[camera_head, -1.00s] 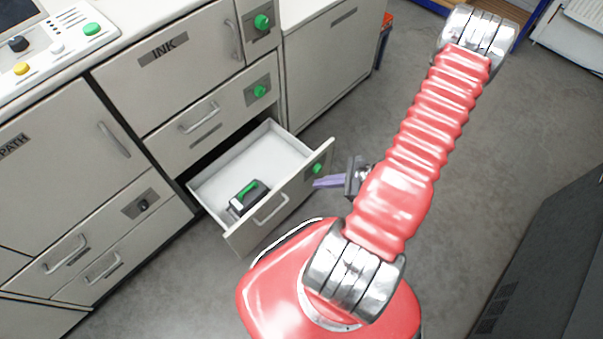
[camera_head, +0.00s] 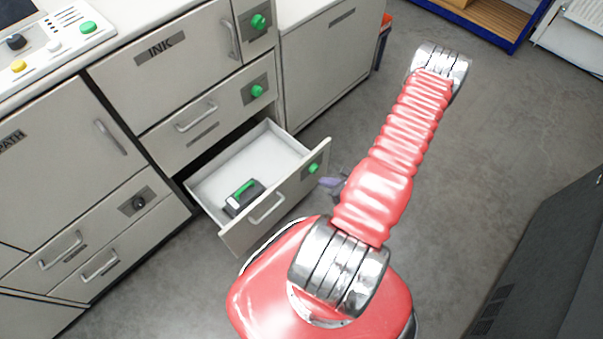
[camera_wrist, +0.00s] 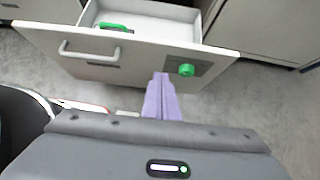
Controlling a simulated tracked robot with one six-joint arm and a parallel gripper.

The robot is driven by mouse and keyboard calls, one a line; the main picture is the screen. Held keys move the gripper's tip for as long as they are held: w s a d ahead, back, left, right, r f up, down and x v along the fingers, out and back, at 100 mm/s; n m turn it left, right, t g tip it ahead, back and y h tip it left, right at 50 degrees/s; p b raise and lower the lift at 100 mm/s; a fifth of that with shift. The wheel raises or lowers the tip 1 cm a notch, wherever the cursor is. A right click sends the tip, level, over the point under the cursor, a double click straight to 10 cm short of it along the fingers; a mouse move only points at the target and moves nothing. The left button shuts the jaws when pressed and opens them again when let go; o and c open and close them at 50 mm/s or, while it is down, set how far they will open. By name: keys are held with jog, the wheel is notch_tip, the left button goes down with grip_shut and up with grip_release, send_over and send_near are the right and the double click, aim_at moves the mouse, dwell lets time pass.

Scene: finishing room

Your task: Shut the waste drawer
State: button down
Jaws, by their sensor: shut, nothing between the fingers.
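The open drawer (camera_head: 283,205) is pulled out from the grey cabinet, with a silver bar handle, a dark plate and a green knob on its front. A dark box with a green handle (camera_head: 243,195) lies inside it. My gripper (camera_head: 327,182) is beside the right part of the drawer front, partly hidden behind my red arm. In the wrist view the shut purple fingers (camera_wrist: 162,80) point at the drawer front (camera_wrist: 130,62), just left of the green knob (camera_wrist: 187,70). I cannot tell whether they touch it. The fingers hold nothing.
Above the open drawer is a shut drawer (camera_head: 205,122) with a green knob, under a front labelled INK (camera_head: 165,50). More shut drawers (camera_head: 85,250) are at the left. A dark cabinet (camera_head: 545,265) stands at the right. Grey floor (camera_head: 480,160) between is clear.

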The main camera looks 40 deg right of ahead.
jog(key=shift+w, duration=0.1)
send_near(297, 171)
notch_tip(297, 171, down, 4)
jog(key=shift+w, duration=1.95)
